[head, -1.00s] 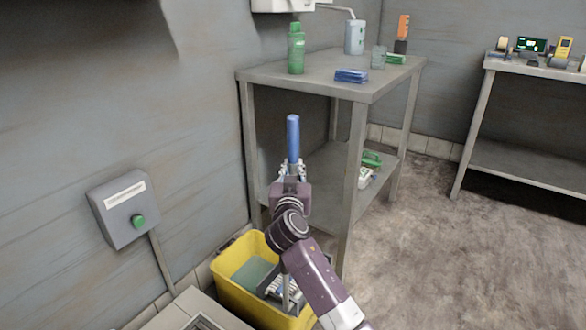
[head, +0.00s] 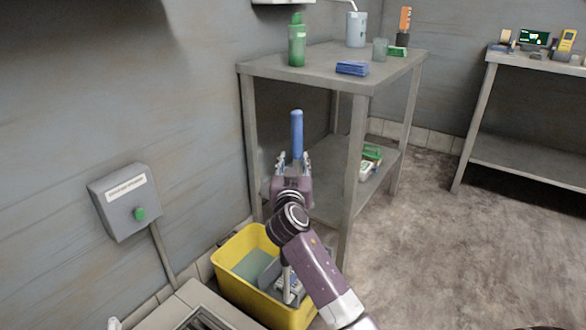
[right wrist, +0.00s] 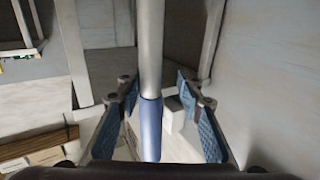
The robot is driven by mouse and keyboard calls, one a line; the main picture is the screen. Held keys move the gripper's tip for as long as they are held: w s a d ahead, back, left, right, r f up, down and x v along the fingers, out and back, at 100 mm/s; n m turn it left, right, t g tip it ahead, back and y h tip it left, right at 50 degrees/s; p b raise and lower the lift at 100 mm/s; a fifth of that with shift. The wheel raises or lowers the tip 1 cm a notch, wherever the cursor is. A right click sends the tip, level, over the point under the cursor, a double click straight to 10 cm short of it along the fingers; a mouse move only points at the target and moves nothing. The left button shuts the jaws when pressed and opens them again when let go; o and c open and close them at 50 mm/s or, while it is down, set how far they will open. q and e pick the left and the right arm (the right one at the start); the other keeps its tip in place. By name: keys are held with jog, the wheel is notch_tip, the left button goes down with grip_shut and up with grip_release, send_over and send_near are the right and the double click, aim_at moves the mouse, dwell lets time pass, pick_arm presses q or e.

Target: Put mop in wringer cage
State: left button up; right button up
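The mop stands upright; its blue handle grip (head: 297,130) rises above my right gripper (head: 294,162). Its pale pole comes down below my wrist into the yellow bucket (head: 228,279). A grey wringer cage (head: 268,272) sits in the bucket, with pale strands at the pole's foot; my arm partly hides them, so I cannot tell how fully they lie inside the cage. In the right wrist view my right gripper (right wrist: 158,122) is open, its blue pads on either side of the grip (right wrist: 150,130) with gaps between. My left gripper is not recognisable in view.
A grey steel table (head: 310,75) stands just behind, its front leg close to my right arm. A wall box with a green button (head: 139,214) is at left. A floor drain frame (head: 205,318) lies at the bottom. Open floor (head: 450,250) is at right.

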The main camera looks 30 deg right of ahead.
jog(key=shift+r+p, duration=0.6)
jog(key=shift+r, duration=0.3)
jog(key=p+v, duration=0.1)
jog(key=v, duration=1.1)
pick_arm(q)
jog(key=s+a+f+g+y, duration=0.1)
jog(key=s+f+g, duration=0.1)
jog(key=f, duration=0.4)
jog(key=s+a+f+g+y, duration=0.1)
jog(key=f+g, duration=0.3)
jog(key=f, duration=0.2)
jog(key=shift+s+a+f, duration=0.2)
jog(key=shift+s+a, duration=0.1)
jog(key=shift+s, duration=0.1)
pick_arm(e)
jog(key=s+a+f+n+g+y, duration=0.1)
jog(key=s+a+f+n+y, duration=0.3)
jog(key=a, duration=0.6)
jog(key=s+a+f+n+g+y, duration=0.1)
jog(key=s+a+f+n+y, duration=0.4)
jog(key=s+a+f+y, duration=0.4)
jog(key=s+a+f, duration=0.2)
jog(key=s, duration=0.1)
jog(key=shift+f+n, duration=0.3)
jog(key=shift+f, duration=0.05)
jog(key=shift+s, duration=0.15)
